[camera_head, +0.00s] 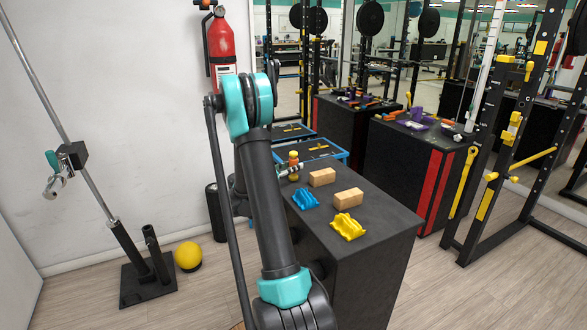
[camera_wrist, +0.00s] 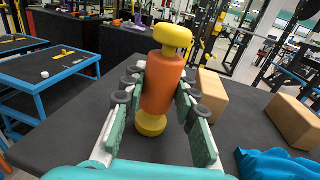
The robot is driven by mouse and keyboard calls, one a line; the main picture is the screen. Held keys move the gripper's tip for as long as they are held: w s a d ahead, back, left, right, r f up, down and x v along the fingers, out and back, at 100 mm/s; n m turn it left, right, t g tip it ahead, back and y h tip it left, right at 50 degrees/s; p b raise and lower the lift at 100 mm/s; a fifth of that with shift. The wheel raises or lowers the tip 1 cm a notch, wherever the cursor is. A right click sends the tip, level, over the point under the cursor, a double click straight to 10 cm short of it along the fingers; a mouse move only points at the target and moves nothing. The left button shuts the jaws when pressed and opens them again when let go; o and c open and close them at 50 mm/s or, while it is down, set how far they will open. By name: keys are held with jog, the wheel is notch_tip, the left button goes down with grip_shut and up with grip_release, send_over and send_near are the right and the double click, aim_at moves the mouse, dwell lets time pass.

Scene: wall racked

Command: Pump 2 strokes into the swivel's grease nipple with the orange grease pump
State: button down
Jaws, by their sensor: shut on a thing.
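The orange grease pump (camera_wrist: 162,85) stands upright between my fingers in the wrist view, with a yellow knob on top and a yellow base. My gripper (camera_wrist: 160,98) is shut on its orange body from both sides. In the head view the pump (camera_head: 293,158) shows small at the box's far left edge, partly hidden by my gripper (camera_head: 296,170). I cannot tell whether its base touches the box top. A metal fitting with a black block (camera_head: 70,158) sits on the slanted bar at left; it may be the swivel. No nipple can be made out.
The black box top (camera_head: 375,203) holds two wooden blocks (camera_head: 322,177) (camera_head: 348,198), a blue piece (camera_head: 305,199) and a yellow piece (camera_head: 348,226). Blue-framed tables (camera_head: 322,148) stand behind. A floor stand (camera_head: 147,277) and yellow ball (camera_head: 188,256) are at left.

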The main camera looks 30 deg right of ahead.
notch_tip(320, 180, up, 20)
jog(key=shift+f, duration=0.15)
dwell(0.3)
